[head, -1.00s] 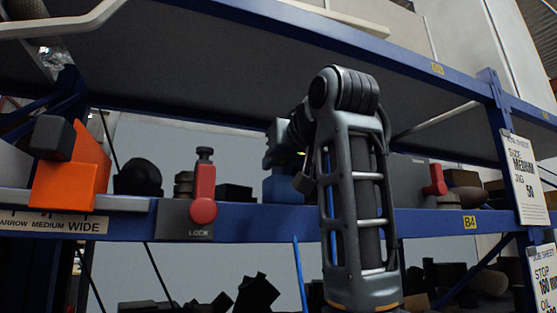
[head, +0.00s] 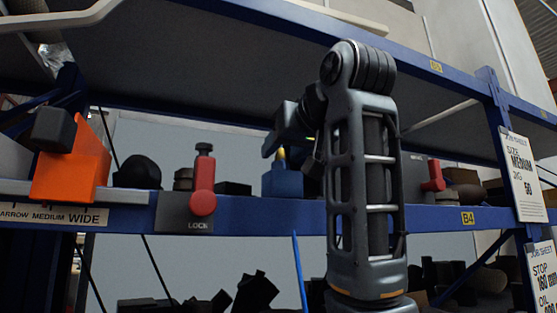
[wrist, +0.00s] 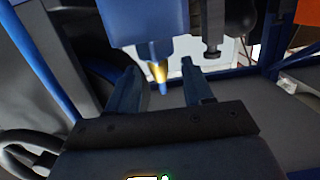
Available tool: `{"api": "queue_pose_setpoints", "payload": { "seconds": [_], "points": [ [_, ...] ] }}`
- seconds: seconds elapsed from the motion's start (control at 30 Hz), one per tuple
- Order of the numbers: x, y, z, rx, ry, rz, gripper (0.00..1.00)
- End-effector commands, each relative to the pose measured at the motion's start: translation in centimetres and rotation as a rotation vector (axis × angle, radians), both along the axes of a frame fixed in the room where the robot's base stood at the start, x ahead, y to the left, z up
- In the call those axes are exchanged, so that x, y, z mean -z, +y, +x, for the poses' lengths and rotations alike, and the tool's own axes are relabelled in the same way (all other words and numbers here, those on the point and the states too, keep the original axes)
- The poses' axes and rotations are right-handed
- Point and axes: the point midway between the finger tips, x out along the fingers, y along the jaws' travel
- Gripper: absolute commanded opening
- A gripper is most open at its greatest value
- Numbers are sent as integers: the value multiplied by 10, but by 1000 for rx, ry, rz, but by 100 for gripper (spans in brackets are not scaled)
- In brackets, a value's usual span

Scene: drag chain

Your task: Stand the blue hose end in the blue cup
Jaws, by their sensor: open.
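The blue cup (head: 282,184) sits on the shelf beam, right of the red lock lever. A brass-coloured hose end (head: 281,157) shows upright at its top. In the wrist view the blue cup (wrist: 150,22) is at the top, and the brass piece (wrist: 159,72) with a small blue tip projects from it towards my gripper. My gripper (wrist: 159,67) is open, with one finger on each side of the brass piece and gaps showing. In the head view my gripper (head: 272,146) is just above the cup, partly hidden by my arm. How deep the hose end sits is hidden.
A thin blue hose (head: 299,272) hangs below the beam. The red lever (head: 203,180) and an orange block (head: 72,170) stand to the left. Another red lever (head: 436,176) is at the right.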

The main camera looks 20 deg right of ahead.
Motion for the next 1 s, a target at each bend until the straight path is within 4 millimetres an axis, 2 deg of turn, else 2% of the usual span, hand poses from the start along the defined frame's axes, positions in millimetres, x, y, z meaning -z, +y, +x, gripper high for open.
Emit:
{"api": "queue_pose_setpoints", "payload": {
  "seconds": [0.1, 0.3, 0.9, 1.0],
  "points": [
    [-1, 0, -20, 0, -4, 0, 51],
    [-5, -1, -40, -1, -2, 0, 51],
    [-6, -1, -43, 0, -1, 0, 51],
    [-1, -7, -42, 6, -2, 21, 51]
  ]
}}
